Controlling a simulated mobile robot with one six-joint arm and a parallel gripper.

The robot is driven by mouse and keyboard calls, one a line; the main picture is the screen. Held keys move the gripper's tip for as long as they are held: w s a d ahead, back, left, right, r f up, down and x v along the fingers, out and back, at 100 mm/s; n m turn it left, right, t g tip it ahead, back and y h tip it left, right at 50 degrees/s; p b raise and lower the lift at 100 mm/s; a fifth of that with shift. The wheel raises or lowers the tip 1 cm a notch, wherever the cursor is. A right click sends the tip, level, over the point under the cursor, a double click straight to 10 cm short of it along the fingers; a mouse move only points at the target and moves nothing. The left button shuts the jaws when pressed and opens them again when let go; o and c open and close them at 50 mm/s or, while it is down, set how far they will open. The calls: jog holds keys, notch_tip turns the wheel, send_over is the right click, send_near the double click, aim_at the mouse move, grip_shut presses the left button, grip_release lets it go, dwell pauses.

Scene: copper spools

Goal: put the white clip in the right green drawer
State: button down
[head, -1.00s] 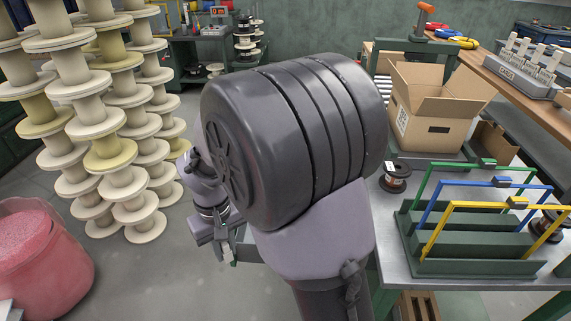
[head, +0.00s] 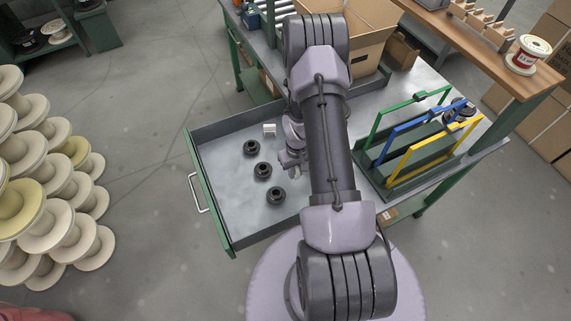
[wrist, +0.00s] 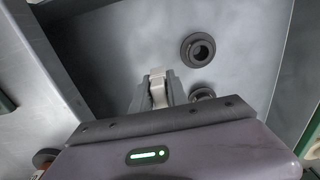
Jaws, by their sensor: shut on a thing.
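The white clip (wrist: 158,89) is between the two grey fingers of my gripper (wrist: 158,94) in the wrist view, and the gripper is shut on it. In the head view my gripper (head: 292,169) is over the right part of an open drawer (head: 218,215) with a green front and a silver handle; the clip cannot be made out there. Inside the drawer lie black flanged rings (head: 262,170), some also seen in the wrist view (wrist: 197,50). How high the clip is above the drawer floor is unclear.
Right of the arm, a green rack (head: 405,168) with green, blue and yellow frames stands on the metal bench. An open cardboard box (head: 370,40) is behind the arm. Pale spools (head: 60,185) are stacked at left.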

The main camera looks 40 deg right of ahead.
aim_at(294, 187)
notch_tip(294, 187, down, 9)
jog(key=shift+w+r+b, duration=0.1)
jog(key=shift+r+b, duration=0.05)
jog(key=shift+b, duration=1.05)
jog(key=c, duration=1.3)
grip_release()
